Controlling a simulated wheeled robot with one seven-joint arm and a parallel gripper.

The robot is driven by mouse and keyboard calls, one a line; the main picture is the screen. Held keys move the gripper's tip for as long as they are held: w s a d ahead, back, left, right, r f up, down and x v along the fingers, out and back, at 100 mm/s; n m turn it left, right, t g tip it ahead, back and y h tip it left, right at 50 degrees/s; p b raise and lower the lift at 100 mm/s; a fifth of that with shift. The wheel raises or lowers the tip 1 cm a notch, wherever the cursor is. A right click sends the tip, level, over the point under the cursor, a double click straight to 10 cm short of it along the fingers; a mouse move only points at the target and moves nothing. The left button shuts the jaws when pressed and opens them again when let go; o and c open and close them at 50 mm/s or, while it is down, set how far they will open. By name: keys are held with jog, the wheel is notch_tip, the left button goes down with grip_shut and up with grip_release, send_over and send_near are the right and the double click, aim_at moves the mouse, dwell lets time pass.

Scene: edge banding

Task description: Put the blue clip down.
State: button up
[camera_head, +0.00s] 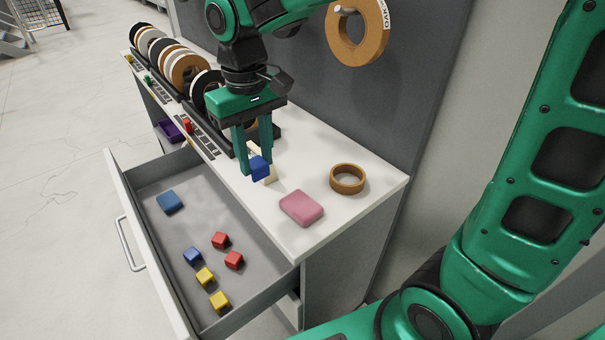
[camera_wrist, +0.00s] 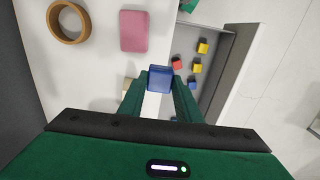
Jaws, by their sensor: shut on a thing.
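The blue clip (camera_head: 260,167) is held between the two green fingers of my gripper (camera_head: 256,165), over the white counter top close to its drawer-side edge. In the wrist view the blue clip (camera_wrist: 159,77) sits between the fingertips (camera_wrist: 160,84). My gripper is shut on it and points down. I cannot tell whether the clip touches the counter. A cream piece (camera_head: 271,176) shows right by the clip and partly behind it; the fingers hide part of it.
A pink block (camera_head: 301,208) and a brown ring (camera_head: 348,179) lie on the counter (camera_head: 377,196) to the right. The open drawer (camera_head: 160,247) holds a blue block (camera_head: 170,201) and several small red, yellow and blue clips. Banding rolls (camera_head: 187,70) stand at the back left.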

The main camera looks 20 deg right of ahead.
jog(key=shift+w+d, duration=0.1)
jog(key=shift+d, duration=0.2)
jog(key=shift+w+d+f, duration=0.1)
jog(key=shift+d+f, duration=0.05)
jog(key=shift+d, duration=0.05)
send_over(296, 182)
notch_tip(296, 182, down, 7)
jog(key=shift+r, duration=0.1)
jog(key=shift+f, duration=2)
jog(key=shift+f, duration=0.1)
jog(key=o, duration=1)
jog(key=shift+w, duration=0.1)
notch_tip(296, 182, up, 12)
